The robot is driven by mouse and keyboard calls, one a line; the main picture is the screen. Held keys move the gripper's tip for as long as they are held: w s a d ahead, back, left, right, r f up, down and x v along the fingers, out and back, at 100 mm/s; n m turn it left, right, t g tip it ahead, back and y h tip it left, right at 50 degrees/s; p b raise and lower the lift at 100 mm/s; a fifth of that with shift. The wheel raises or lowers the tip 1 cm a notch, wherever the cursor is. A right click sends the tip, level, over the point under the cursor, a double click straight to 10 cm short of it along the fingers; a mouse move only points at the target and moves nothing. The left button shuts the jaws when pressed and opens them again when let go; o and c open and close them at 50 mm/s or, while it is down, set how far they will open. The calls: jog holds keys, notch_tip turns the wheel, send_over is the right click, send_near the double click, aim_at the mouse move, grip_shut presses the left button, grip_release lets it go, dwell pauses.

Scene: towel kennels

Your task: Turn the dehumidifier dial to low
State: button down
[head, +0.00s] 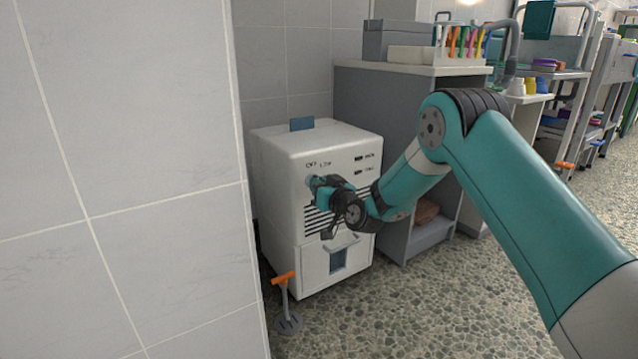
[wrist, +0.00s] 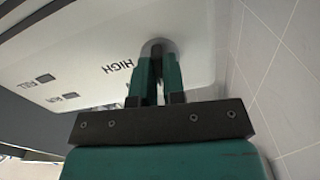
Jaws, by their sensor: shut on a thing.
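The dehumidifier (head: 285,150) is a white box on the floor beside the tiled wall, with dark vent slots and "OFF" and "LOW" lettering on its front. Its round grey dial (head: 312,181) sits on the upper front, mostly hidden by my gripper in the head view. My gripper (head: 318,185) reaches the dial from the front. In the wrist view, the two green fingers are shut on the dial (wrist: 158,46), and the word "HIGH" shows next to it. The dial's pointer is hidden, so its setting cannot be told.
The tiled wall (head: 130,180) stands close on the left. An orange-handled tool (head: 286,300) stands on the floor before the dehumidifier. A grey cabinet (head: 400,110) with a rack of colourful items is behind to the right. Pebbled floor (head: 420,310) is open in front.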

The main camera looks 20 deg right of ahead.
jog(key=shift+m+p, duration=2.8)
jog(key=shift+m, duration=0.7)
jog(key=c, duration=1.2)
grip_release()
jog(key=shift+s, duration=0.1)
jog(key=b+v, duration=1.3)
jog(key=v, duration=0.4)
